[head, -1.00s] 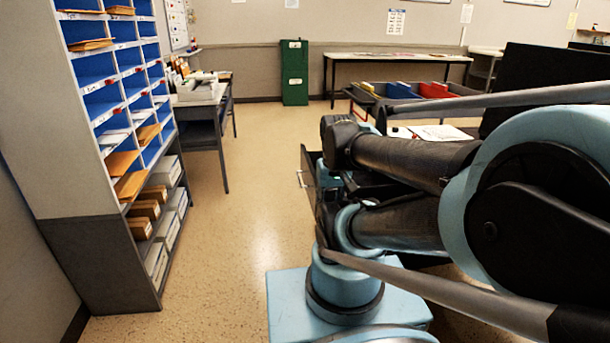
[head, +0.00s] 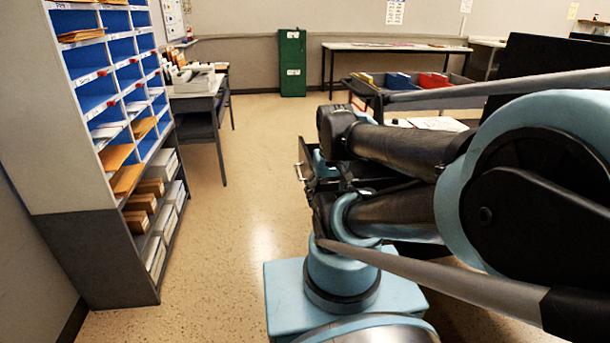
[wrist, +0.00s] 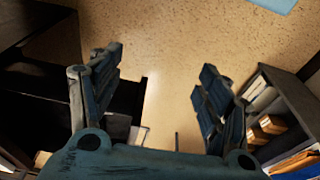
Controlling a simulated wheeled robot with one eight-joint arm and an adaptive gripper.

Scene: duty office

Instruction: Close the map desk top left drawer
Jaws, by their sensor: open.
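The map desk's drawer (head: 305,158) stands pulled out in the head view, its dark front with a metal handle (head: 299,172) facing left. My arm hides most of the desk and the drawer's inside. My gripper (wrist: 158,88) is open in the wrist view, its two dark blue fingers wide apart with only floor visible between the tips. A dark, open drawer-like shape (wrist: 128,98) lies beside and partly behind the left finger. I cannot tell whether the finger touches it.
A mail sorter shelf (head: 95,235) stands at left; its lower shelves show at the wrist view's right. A side desk (head: 198,103) and green cabinet (head: 292,65) stand farther back. A cart with colored bins (head: 440,95) is at right. The floor between sorter and drawer is clear.

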